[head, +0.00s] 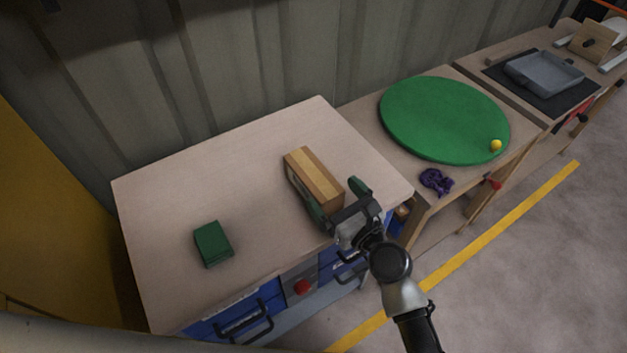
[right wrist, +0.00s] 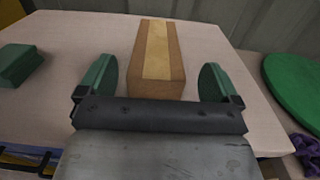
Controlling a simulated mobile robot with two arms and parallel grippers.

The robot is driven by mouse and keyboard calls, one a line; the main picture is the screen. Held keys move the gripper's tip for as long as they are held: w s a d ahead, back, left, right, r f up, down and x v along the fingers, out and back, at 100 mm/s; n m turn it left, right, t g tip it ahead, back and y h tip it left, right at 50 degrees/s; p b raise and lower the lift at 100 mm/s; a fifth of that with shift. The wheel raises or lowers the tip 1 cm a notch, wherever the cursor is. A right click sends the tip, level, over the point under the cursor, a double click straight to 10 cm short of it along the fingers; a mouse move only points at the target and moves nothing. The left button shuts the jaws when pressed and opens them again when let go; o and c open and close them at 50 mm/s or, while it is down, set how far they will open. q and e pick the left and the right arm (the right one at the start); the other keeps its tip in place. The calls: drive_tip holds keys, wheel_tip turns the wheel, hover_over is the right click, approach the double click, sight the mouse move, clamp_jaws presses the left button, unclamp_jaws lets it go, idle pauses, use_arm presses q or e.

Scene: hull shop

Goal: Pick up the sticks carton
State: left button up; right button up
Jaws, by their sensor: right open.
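The sticks carton appears to be the long brown box (head: 314,177) with a paler band along its top, lying on the wooden bench top. It also shows in the right wrist view (right wrist: 158,55), straight ahead between the fingers. My right gripper (head: 338,205) is open at the carton's near end, with one green-padded finger on each side. In the right wrist view the gripper (right wrist: 157,82) has a gap between each finger and the carton. My left gripper is not in view.
A green block (head: 213,244) lies to the left on the bench (head: 165,215). To the right, a second bench holds a green disc (head: 440,118), a yellow ball (head: 495,145) and a purple cloth (head: 436,181). A grey tray (head: 543,74) stands farther right. A corrugated wall rises behind.

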sight(325, 186)
drive_tip(key=x, duration=0.3)
drive_tip(key=shift+w+a+f, duration=0.15)
drive_tip(key=shift+a+f, duration=0.05)
drive_tip(key=shift+a, duration=0.1)
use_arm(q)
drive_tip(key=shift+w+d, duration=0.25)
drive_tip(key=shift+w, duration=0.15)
use_arm(e)
drive_tip(key=c, duration=1.1)
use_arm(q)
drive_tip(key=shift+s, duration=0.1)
use_arm(e)
drive_tip(key=shift+c, duration=0.2)
drive_tip(key=shift+r, duration=0.1)
